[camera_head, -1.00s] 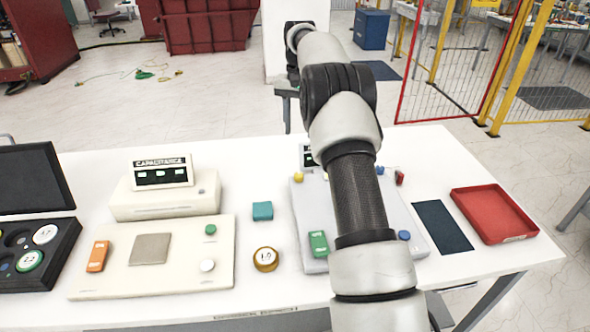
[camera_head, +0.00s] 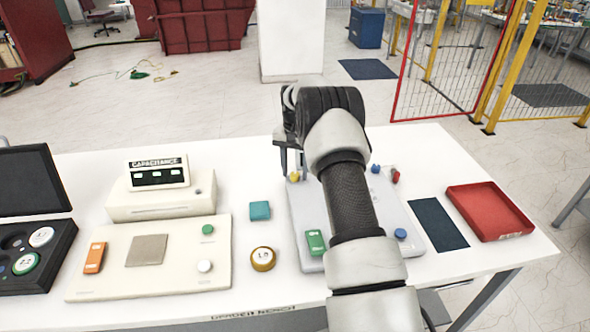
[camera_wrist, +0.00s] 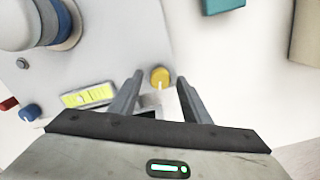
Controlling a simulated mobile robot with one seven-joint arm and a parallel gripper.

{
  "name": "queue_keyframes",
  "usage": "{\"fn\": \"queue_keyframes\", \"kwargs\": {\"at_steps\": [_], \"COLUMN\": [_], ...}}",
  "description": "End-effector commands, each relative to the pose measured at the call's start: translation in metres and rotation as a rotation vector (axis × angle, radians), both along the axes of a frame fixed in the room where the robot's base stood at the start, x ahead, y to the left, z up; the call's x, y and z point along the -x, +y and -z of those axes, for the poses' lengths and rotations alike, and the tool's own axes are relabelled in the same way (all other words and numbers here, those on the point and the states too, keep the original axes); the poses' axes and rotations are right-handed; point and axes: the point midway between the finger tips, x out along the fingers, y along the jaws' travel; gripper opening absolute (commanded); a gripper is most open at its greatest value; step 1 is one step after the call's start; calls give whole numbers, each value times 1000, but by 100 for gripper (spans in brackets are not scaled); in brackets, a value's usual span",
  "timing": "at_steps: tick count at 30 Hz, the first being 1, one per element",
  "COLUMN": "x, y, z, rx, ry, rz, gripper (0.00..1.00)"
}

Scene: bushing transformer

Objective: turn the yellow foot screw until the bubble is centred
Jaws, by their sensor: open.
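The yellow foot screw (camera_head: 293,177) sits at the far left corner of the grey plate (camera_head: 310,263). In the wrist view, the yellow screw (camera_wrist: 160,76) shows between the tips of my gripper (camera_wrist: 159,79), with a gap on each side. My gripper (camera_head: 291,163) is open and empty, pointing down over that corner. I cannot tell whether its tips are level with the screw head. A yellow-green vial with pale marks (camera_wrist: 88,95) lies on the plate left of the fingers in the wrist view. The bubble's place in it is too small to tell.
Blue (camera_head: 376,169) and red (camera_head: 395,176) knobs stand at the plate's far right. A green block (camera_head: 315,242) and blue knob (camera_head: 400,234) are nearer. A teal block (camera_head: 260,211) and brass weight (camera_head: 263,258) stand left. A red tray (camera_head: 490,212) is at right.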

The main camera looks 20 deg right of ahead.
Motion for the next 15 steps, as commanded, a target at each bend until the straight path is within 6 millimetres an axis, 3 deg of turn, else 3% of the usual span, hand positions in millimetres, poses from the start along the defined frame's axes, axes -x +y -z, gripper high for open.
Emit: {"fn": "queue_keyframes", "kwargs": {"at_steps": [7, 15], "x": [0, 0], "y": [0, 0], "z": [1, 0], "rx": [0, 0], "ry": [0, 0], "rz": [0, 0], "gripper": [43, 2]}}
